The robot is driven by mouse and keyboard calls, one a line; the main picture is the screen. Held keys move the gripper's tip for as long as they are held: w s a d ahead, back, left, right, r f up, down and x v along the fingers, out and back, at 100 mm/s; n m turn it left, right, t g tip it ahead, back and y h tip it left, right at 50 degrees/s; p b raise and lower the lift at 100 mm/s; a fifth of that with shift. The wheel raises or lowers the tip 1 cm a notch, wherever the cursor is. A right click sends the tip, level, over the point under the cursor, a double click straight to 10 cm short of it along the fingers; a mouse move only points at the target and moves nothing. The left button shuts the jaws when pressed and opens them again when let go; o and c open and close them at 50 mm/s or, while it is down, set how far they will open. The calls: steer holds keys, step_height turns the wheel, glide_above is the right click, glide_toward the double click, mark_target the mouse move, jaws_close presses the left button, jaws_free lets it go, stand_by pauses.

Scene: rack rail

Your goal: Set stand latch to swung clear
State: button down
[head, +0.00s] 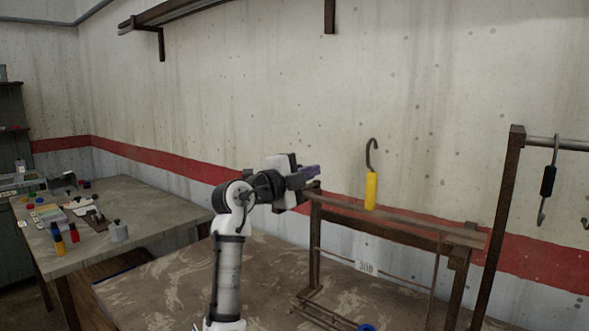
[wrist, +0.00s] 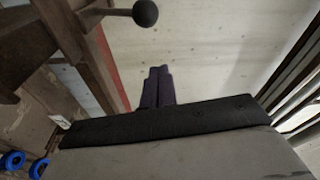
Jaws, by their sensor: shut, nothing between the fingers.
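The wooden stand (head: 390,226) rises from the brown bench, with a top rail sloping down to the right. In the wrist view a dark rod ends in a round black knob (wrist: 146,12) beside the stand's wooden post (wrist: 68,35); this looks like the latch. I cannot make out the latch in the head view. My gripper (head: 312,171) is shut and empty, just above the stand's left end. In the wrist view its dark purple fingers (wrist: 157,86) are together, below and apart from the knob.
A hook with a yellow handle (head: 371,190) is at the rail. A rack post (head: 497,225) with a black-handled hook (head: 548,181) stands at the right. A white tag (head: 367,267) reads 300. Blue rings (wrist: 12,161) show at lower left. A cluttered table (head: 150,205) stands left.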

steer(key=w, duration=0.1)
steer(key=w+a+p, duration=0.2)
steer(key=shift+w+f, duration=0.15)
steer(key=shift+f, duration=0.2)
